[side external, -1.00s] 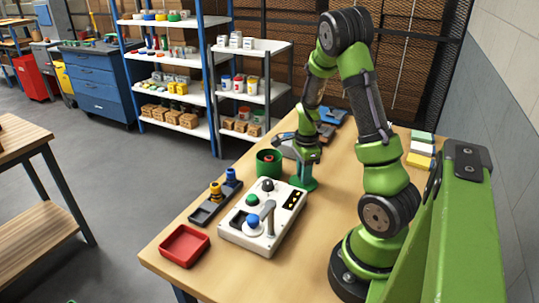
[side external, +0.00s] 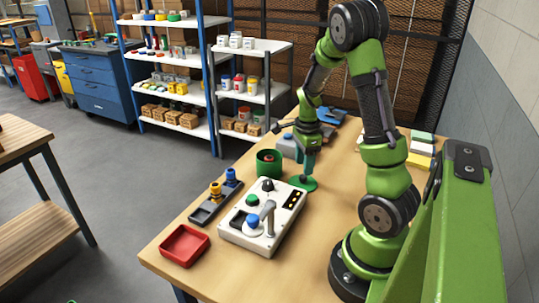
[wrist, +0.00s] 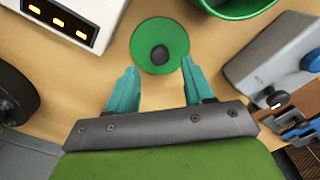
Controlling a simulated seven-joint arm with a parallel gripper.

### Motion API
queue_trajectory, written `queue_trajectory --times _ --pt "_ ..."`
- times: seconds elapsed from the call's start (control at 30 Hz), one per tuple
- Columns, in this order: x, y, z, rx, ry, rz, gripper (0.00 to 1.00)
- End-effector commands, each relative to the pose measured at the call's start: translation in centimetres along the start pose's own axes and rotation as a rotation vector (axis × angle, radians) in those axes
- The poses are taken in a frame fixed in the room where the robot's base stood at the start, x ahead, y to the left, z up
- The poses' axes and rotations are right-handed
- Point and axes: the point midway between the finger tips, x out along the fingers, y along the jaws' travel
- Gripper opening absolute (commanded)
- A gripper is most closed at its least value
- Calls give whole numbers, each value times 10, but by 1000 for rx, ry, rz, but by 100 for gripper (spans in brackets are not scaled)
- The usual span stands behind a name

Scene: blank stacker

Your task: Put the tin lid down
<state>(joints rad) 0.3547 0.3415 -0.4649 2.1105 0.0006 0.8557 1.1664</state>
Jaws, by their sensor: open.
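The tin lid is a flat green disc (side external: 303,184) with a dark knob, lying on the table just right of the white control box. It also shows in the wrist view (wrist: 145,54), flat on the wood with its knob up. My gripper (side external: 306,177) is just above the lid, and its fingers partly hide it in the side view. In the wrist view the teal fingers (wrist: 159,66) are spread apart with nothing between them, and the lid's knob is clear of both tips. The green tin (side external: 269,171) stands open to the left of the lid, apart from it.
The white control box (side external: 238,234) with buttons and a lever is close in front of the lid. A red tray (side external: 185,246) and a dark holder (side external: 207,210) with yellow and blue pieces stand left. A grey device (wrist: 265,60) is near the tin. Bare table lies right of the lid.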

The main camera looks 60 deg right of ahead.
Motion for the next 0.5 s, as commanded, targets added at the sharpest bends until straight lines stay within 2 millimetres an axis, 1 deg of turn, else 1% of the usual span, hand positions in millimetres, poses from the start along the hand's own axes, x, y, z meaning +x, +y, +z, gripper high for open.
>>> queue_trajectory --times 0.03,0.2,0.3,0.43,0.5 --pt "-13 -2 1 -2 -2 -8 52" --pt "-48 -1 1 -2 -2 -5 52" --pt "-64 -1 0 -1 -1 -4 52" --pt "-76 0 0 -2 -1 -2 52" --pt "-81 2 5 -28 -11 -9 52"
